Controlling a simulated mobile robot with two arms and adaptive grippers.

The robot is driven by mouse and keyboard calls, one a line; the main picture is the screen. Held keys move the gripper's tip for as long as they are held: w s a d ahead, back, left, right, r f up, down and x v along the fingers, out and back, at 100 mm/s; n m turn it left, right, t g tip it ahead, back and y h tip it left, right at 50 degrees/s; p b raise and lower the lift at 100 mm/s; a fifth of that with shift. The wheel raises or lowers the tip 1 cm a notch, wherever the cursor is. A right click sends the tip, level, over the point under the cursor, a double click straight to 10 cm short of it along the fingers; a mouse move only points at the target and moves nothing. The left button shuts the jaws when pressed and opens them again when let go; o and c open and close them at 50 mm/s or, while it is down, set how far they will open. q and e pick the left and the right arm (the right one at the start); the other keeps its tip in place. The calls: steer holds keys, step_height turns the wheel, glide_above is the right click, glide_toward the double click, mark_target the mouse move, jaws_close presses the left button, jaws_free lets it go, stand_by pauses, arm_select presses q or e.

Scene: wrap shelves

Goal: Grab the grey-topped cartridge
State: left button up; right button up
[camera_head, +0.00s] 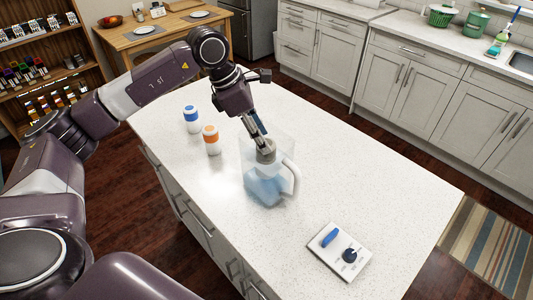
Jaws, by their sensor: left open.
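A clear pitcher (266,189) with a white handle and bluish water in its lower part stands on the white island top. The grey-topped cartridge (266,156) sits in the pitcher's upper part, its lower part hard to make out through the wall. My left gripper (264,143) reaches down from above into the pitcher's mouth. Its open fingers are right at the grey top; I cannot tell whether they touch it. My right gripper is not in view.
On the island (350,176), a blue-banded white bottle (191,120) and an orange-banded one (212,140) stand left of the pitcher. A white panel (340,252) with a blue lever and dark knob lies at front right. The island's right side is clear.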

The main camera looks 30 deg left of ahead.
arm_select(q)
steer(key=x, duration=0.1)
steer(key=p+x, duration=0.2)
steer(key=x, duration=0.1)
steer(key=shift+s, duration=0.3)
steer(key=shift+w+f+p, duration=0.1)
steer(key=shift+f+p, duration=0.1)
steer(key=shift+p, duration=0.1)
steer(key=shift+w+f, duration=0.1)
steer(key=shift+f, duration=0.05)
steer(key=c, duration=0.9)
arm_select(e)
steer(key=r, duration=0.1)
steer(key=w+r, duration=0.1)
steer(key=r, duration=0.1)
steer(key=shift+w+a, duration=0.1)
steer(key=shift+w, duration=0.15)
